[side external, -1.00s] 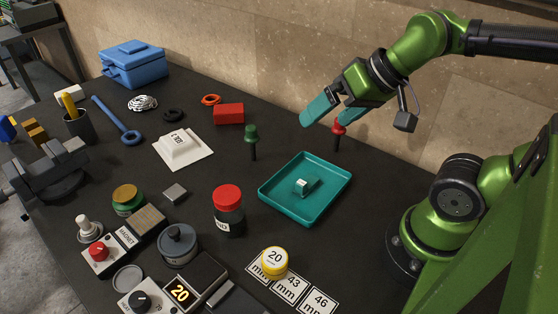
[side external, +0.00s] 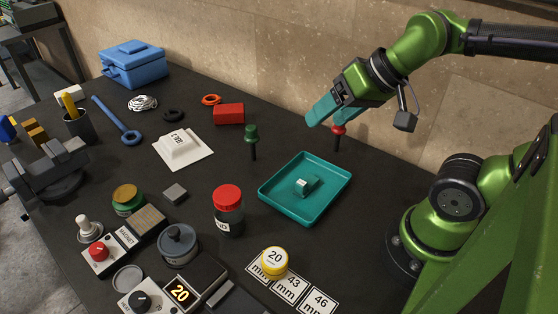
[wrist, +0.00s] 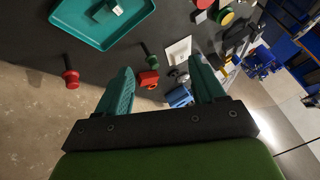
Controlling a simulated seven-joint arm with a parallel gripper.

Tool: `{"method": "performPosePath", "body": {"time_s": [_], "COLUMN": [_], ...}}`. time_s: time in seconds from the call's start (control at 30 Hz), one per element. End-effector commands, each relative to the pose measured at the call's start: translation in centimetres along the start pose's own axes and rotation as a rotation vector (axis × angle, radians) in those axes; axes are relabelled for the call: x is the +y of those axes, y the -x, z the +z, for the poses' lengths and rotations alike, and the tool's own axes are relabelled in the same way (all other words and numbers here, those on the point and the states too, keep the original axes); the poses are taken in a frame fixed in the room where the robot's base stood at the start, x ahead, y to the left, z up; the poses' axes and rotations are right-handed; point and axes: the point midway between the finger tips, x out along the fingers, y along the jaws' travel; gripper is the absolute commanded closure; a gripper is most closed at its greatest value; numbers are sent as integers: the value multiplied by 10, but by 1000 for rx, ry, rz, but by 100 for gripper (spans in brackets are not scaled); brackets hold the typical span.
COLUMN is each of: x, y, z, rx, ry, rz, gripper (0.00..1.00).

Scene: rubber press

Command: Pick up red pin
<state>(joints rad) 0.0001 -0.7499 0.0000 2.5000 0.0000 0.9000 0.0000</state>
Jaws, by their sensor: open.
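The red pin (side external: 338,131) stands upright on the black table near the wall, behind the teal tray, with a red knob on a dark shaft. In the wrist view the red pin (wrist: 71,78) shows at the left, outside the jaws. My gripper (side external: 334,112) is at the pin in the side view, its teal fingers just above and in front of the red knob; I cannot tell whether they touch. In the wrist view my gripper (wrist: 166,82) has its fingers spread wide with nothing between them.
The teal tray (side external: 275,213) holds a small teal block (side external: 306,185). A green pin (side external: 251,138) stands left of the red pin. A red block (side external: 229,114) and a white stepped block (side external: 182,148) lie further left. The wall (side external: 240,60) is close behind.

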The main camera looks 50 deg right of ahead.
Motion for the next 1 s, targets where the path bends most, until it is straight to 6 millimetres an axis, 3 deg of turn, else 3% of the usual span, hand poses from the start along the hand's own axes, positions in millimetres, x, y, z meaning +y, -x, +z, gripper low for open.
{"method": "performPosePath", "body": {"time_s": [0.17, 0.27, 0.37, 0.47, 0.6, 0.67, 0.73, 0.87, 1.0], "x": [2, 18, 54, 107, 176, 192, 201, 201, 204], "y": [0, -6, -14, -20, -18, -16, -15, -13, -24], "z": [-1, -8, -28, -52, -73, -78, -82, -88, -86], "rx": [2, -8, -21, -46, -95, -112, -126, -134, -146], "ry": [-8, -70, -177, -199, -102, -36, 48, 180, 219], "rz": [5, 48, 127, 213, 291, 303, 307, 301, 295], "gripper": [32, 32, 32, 32, 32, 32, 32, 32, 32]}}
